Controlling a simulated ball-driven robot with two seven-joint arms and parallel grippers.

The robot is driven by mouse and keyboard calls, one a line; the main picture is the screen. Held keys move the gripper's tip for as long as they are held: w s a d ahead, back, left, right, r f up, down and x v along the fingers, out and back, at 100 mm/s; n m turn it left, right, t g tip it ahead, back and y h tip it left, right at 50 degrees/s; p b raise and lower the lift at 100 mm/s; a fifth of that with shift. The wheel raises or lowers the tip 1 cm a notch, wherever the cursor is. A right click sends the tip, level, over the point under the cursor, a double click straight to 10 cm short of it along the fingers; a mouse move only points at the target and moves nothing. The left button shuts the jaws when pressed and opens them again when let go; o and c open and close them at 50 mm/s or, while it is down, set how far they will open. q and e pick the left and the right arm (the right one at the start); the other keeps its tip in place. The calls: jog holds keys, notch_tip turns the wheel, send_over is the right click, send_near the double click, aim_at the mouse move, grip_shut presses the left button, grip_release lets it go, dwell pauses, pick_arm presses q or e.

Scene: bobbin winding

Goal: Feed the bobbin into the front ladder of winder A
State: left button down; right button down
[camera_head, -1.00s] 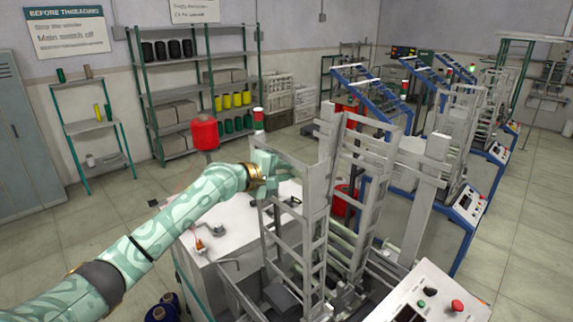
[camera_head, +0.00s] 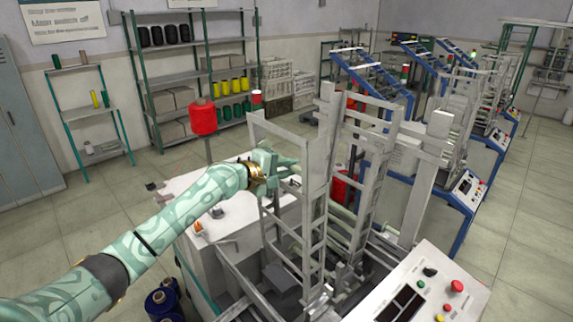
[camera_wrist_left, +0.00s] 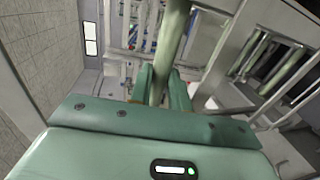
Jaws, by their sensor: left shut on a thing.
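My left gripper (camera_head: 284,166) is at the near ladder frame (camera_head: 312,240) of the closest winder, below that frame's top bar. In the left wrist view its fingers (camera_wrist_left: 158,88) are shut on a long pale green rod-like bobbin (camera_wrist_left: 173,32), which extends up the picture from between them. In the head view the bobbin is largely hidden by the hand and the ladder bars, and I cannot tell whether it touches the rails. A second grey ladder (camera_head: 372,195) stands just to the right. My right gripper is not in view.
A control panel (camera_head: 415,295) with buttons is at the lower right. A red spool (camera_head: 203,118) stands on a post behind my left arm. Blue spools (camera_head: 162,302) are on the floor at lower left. More winders stand at the right; shelves (camera_head: 190,75) line the back wall.

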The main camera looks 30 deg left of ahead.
pick_arm(q)
jog(key=shift+f, duration=0.15)
notch_tip(320, 180, down, 4)
jog(key=b, duration=0.2)
jog(key=shift+w+b, duration=0.15)
jog(key=shift+b, duration=0.2)
dwell(0.3)
jog(key=c, duration=0.9)
grip_release()
jog(key=shift+s+a+r+p, duration=0.45)
jog(key=shift+s+r+p, duration=0.65)
jog(key=shift+p, duration=0.1)
jog(key=shift+s+a+r+p, duration=0.5)
jog(key=shift+s+r+p, duration=0.6)
jog(key=shift+p, duration=0.15)
jog(key=shift+s+a+r+p, duration=0.45)
jog(key=shift+s+r+p, duration=0.55)
jog(key=shift+s+p, duration=0.15)
